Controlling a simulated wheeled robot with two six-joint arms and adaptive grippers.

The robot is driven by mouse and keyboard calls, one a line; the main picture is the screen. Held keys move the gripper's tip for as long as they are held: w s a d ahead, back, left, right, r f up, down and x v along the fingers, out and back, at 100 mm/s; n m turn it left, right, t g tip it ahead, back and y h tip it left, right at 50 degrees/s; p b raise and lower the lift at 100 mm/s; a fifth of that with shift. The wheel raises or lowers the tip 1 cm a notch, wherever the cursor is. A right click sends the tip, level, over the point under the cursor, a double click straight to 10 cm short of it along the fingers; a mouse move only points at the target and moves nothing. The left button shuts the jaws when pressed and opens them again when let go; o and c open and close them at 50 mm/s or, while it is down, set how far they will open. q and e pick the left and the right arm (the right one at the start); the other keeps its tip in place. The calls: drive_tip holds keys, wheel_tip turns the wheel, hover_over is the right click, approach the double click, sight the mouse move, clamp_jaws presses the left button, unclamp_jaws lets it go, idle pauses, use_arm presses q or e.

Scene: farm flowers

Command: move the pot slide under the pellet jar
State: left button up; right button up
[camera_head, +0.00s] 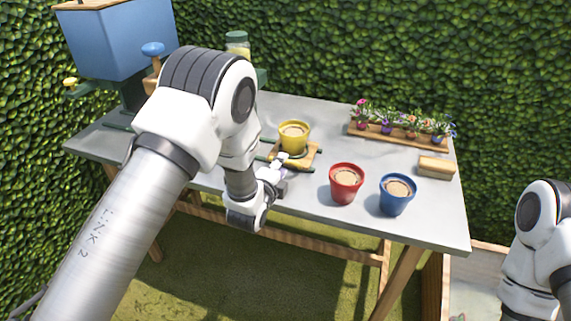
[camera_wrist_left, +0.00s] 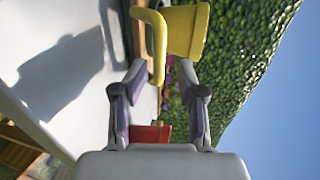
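The yellow pot (camera_head: 294,138) stands upright on the wooden pot slide (camera_head: 313,154), which sits on dark green rails on the table. The pellet jar (camera_head: 238,43), with a green lid and yellowish contents, is behind my left arm, its lower part hidden. My left gripper (camera_head: 280,162) is low at the front of the slide. In the left wrist view its fingers (camera_wrist_left: 160,68) are apart, with a curved yellow bar (camera_wrist_left: 158,55), perhaps the slide's handle, between them. The yellow pot (camera_wrist_left: 187,28) is just beyond. Contact is unclear. My right gripper is out of view.
A red pot (camera_head: 346,184) and a blue pot (camera_head: 397,195) stand at the table's front right. A flower planter (camera_head: 390,142) and a small wooden block (camera_head: 436,166) are behind them. A blue hopper (camera_head: 118,38) stands at the left.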

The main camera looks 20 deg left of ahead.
use_arm(q)
drive_tip(key=x, duration=0.4)
drive_tip(key=shift+c, duration=0.2)
clamp_jaws()
drive_tip(key=shift+a, duration=0.15)
drive_tip(key=shift+a, duration=0.6)
drive_tip(key=a, duration=2)
drive_tip(key=shift+w+a, duration=0.3)
drive_tip(key=shift+a, duration=0.05)
